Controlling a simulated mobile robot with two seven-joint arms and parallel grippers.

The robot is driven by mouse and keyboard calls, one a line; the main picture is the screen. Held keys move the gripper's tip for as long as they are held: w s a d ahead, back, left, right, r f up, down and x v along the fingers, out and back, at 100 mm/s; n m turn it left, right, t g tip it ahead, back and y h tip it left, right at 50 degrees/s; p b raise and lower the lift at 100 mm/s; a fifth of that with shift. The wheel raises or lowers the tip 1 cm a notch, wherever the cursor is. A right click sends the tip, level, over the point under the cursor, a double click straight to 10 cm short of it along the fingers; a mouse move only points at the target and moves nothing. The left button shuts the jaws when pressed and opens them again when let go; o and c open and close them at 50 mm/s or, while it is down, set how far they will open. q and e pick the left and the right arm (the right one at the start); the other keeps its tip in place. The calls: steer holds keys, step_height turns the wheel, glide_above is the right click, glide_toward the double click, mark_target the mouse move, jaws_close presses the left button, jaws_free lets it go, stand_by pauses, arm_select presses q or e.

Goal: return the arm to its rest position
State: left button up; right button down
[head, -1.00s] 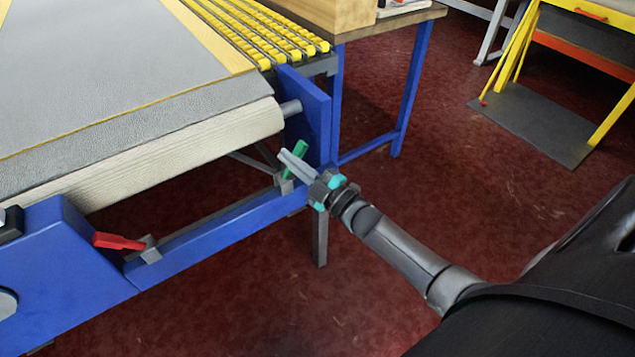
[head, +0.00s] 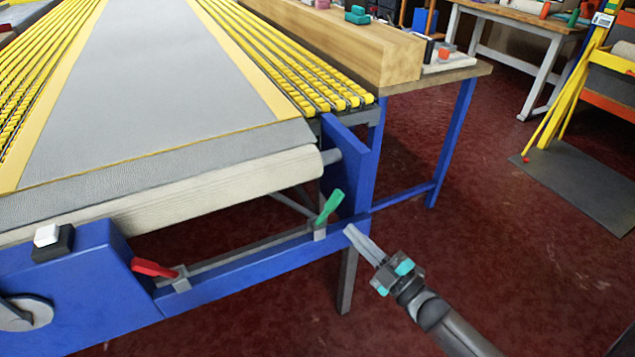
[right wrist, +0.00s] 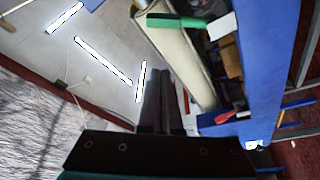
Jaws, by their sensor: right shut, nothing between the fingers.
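My right gripper (head: 352,232) is shut and empty in the head view. Its fingertips point up and left, close by the blue frame of the rug machine (head: 250,262). A green lever (head: 329,207) stands tilted on the frame just left of the fingertips, and I see a gap between them. The green lever also shows in the right wrist view (right wrist: 176,21), beyond the closed fingers (right wrist: 160,100). My left gripper is not in the head view.
A red lever (head: 154,268) sits on the frame further left. A grey rug (head: 180,80) lies on the machine above a cream roller (head: 180,190). A workbench (head: 450,75) with a wooden beam stands behind.

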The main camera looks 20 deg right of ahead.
steer(key=s+f+m+g+h+p, duration=0.35)
steer(key=s+f+g, duration=0.2)
steer(key=f, duration=0.45)
steer(key=s+f+m+g+h+p, duration=0.2)
steer(key=s+f+m+g, duration=0.3)
steer(key=f, duration=0.6)
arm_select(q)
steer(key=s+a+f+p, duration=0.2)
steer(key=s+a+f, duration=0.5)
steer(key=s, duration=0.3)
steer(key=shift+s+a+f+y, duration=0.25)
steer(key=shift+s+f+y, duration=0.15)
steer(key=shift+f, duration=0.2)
arm_select(e)
steer(key=s+a+f+m+g, duration=0.1)
steer(key=s+f+g, duration=0.2)
steer(key=s, duration=0.7)
steer(key=s+a+f+m+g+h, duration=0.1)
steer(key=s+f+g, duration=0.3)
steer(key=s, duration=0.7)
steer(key=shift+a+f+m, duration=0.65)
steer(key=shift+f, duration=0.05)
steer(key=shift+w, duration=0.1)
